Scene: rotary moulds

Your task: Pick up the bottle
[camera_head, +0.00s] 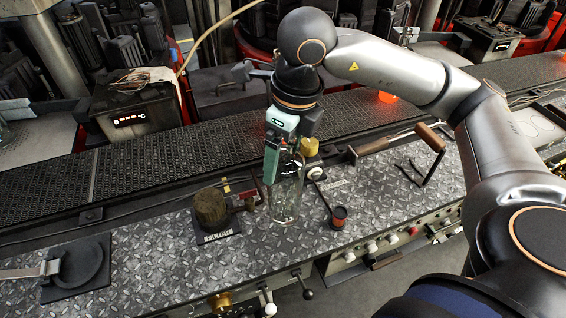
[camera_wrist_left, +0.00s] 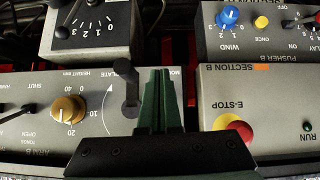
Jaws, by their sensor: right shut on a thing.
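A clear glass bottle (camera_head: 287,200) stands upright on the diamond-plate surface (camera_head: 150,235), near the middle of the head view. My right gripper (camera_head: 277,165) reaches down from above with its fingers at the bottle's upper part and is shut on it. The fingers hide part of the bottle's top. My left gripper (camera_wrist_left: 160,103) shows only in the left wrist view. Its dark green fingers are together, with nothing visible between them, in front of control panels.
A brown cylindrical block (camera_head: 211,208) stands left of the bottle, and a small dark cup (camera_head: 339,216) stands to its right. A wooden-handled tool (camera_head: 430,138) lies farther right. A conveyor (camera_head: 130,163) runs behind. An E-stop button (camera_wrist_left: 238,130) is near my left gripper.

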